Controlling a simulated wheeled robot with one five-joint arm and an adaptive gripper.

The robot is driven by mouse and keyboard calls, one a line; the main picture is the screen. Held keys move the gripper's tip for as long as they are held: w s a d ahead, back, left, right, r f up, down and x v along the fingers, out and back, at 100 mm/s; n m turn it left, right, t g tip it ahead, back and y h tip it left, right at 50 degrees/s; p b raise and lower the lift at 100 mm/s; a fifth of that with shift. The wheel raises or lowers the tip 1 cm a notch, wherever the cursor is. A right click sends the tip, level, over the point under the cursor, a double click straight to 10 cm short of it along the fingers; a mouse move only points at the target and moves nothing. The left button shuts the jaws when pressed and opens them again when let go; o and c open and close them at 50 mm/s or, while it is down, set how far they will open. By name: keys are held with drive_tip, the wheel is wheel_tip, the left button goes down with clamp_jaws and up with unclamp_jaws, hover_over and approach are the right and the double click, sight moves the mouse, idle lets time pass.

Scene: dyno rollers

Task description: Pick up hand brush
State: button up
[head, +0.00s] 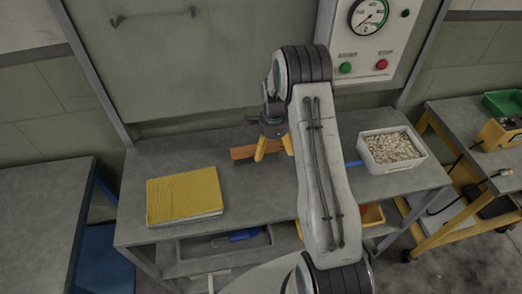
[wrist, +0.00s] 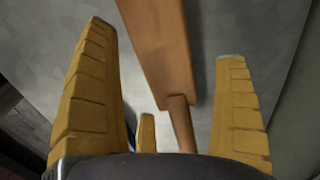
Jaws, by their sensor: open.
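The hand brush is a brown wooden piece (head: 243,152) lying on the grey workbench, partly hidden behind my gripper in the head view. In the wrist view its brown block (wrist: 160,45) narrows to a round handle that runs down between my fingers. My gripper (head: 272,152) points down over the brush with its yellow fingers spread. In the wrist view my gripper (wrist: 165,75) is open, with fingers on either side of the brush and visible gaps between. I cannot tell the exact height of the fingertips above the bench.
A yellow cloth stack (head: 184,195) lies on the bench (head: 135,190) at left. A white bin of pale pellets (head: 392,150) stands at right, with something blue beside it. A gauge panel (head: 372,35) is behind. A lower shelf holds a tray (head: 225,245).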

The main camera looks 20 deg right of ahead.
sight(275, 148)
drive_tip(key=c, duration=1.4)
drive_tip(key=shift+o, duration=0.2)
drive_tip(key=shift+r, duration=0.15)
drive_tip(key=shift+w+r, duration=0.1)
drive_tip(key=shift+r, duration=0.4)
drive_tip(key=r, duration=0.1)
drive_tip(key=r+b, duration=0.1)
drive_tip(key=r, duration=0.1)
drive_tip(key=shift+s+d+r+b, duration=0.15)
drive_tip(key=shift+s+d+b, duration=0.15)
drive_tip(key=shift+s+d, duration=0.1)
drive_tip(key=s+d+r, duration=0.2)
drive_tip(key=s+d+r+b, duration=0.1)
drive_tip(key=s+d+r, duration=0.1)
drive_tip(key=s+d, duration=0.1)
drive_tip(key=s+d+r+b, duration=0.1)
drive_tip(key=s+d+r, duration=0.1)
drive_tip(key=shift+s+d+r, duration=0.2)
drive_tip(key=shift+s+r, duration=0.05)
drive_tip(key=shift+s, duration=0.1)
